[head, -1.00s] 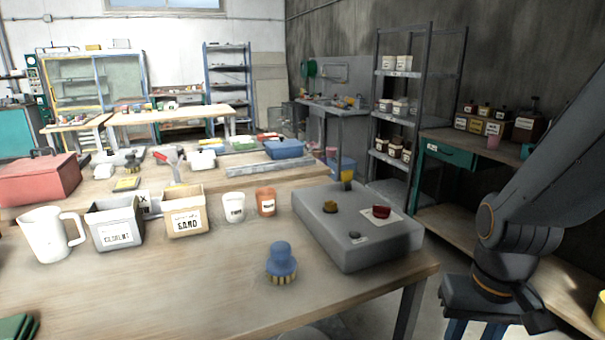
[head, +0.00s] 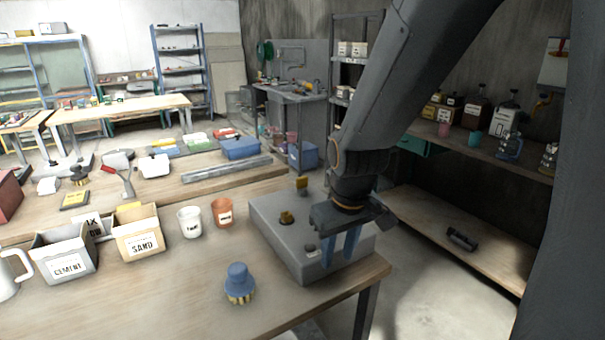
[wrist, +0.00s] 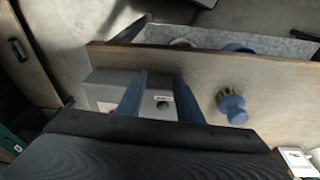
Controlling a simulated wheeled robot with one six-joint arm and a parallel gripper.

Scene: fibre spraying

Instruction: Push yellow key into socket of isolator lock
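A grey box (head: 268,213), apparently the isolator lock, sits near the table's right corner. A yellow key-like piece (head: 286,217) stands on its top, and another yellow piece (head: 302,184) shows at its back edge. I cannot tell which one is the task's key, or see a socket clearly. A small dark button (head: 311,248) is on the box's near end. My gripper (head: 341,250) points down at the box's right part, its blue fingers apart. In the wrist view the open gripper (wrist: 161,97) has the button between its fingers in the picture. The red knob is hidden in the head view.
A blue-handled brush (head: 239,281) stands left of the box. White (head: 189,222) and orange (head: 223,213) cups, a sand bin (head: 138,233) and a cement bin (head: 66,255) stand further left. A wooden shelf (head: 450,215) is at right.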

